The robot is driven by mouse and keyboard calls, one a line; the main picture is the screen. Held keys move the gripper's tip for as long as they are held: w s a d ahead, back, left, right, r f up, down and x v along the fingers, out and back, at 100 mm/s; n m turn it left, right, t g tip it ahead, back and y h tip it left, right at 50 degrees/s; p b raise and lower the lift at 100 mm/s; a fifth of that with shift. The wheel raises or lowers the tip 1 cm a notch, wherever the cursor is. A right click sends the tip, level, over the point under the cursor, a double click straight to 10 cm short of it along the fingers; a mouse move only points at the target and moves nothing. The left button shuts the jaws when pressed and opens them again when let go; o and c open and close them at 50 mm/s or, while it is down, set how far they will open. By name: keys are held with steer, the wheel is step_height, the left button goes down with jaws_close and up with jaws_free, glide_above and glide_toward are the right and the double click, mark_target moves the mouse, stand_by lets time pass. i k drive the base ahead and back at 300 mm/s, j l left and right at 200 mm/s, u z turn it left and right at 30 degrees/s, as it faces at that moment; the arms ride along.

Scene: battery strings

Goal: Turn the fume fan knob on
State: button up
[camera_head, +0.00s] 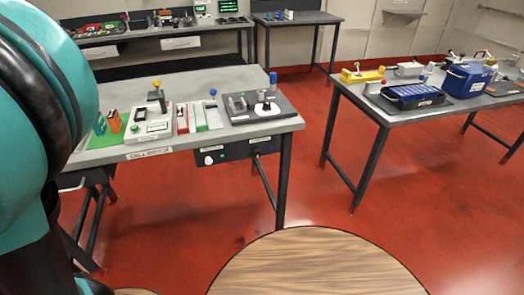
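A dark control box (236,153) hangs under the front right edge of the grey bench labelled "CELL BENCH" (232,80). A small round white knob (208,160) sits on the left of the box's front face, below a small white label. I cannot read that label, so I cannot tell for sure that this is the fume fan knob, nor which way it is turned. A second label and a small dark part (257,155) are at the box's right. My gripper is out of view; only part of my teal arm shows at the left edge.
The bench top holds a green mat, a grey device (150,122) and a dark plate (255,107). A second table (385,118) at the right carries a blue tray and blue box. Round wood-patterned tops (318,265) fill the bottom foreground. Red floor between the tables is clear.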

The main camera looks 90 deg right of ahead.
mark_target(257, 152)
steer(key=z, duration=3.4)
steer(key=k+j+u, duration=0.5)
steer(key=k+j, duration=0.25)
steer(key=k+j+u, duration=0.2)
steer(key=j, duration=0.35)
steer(key=k, duration=0.1)
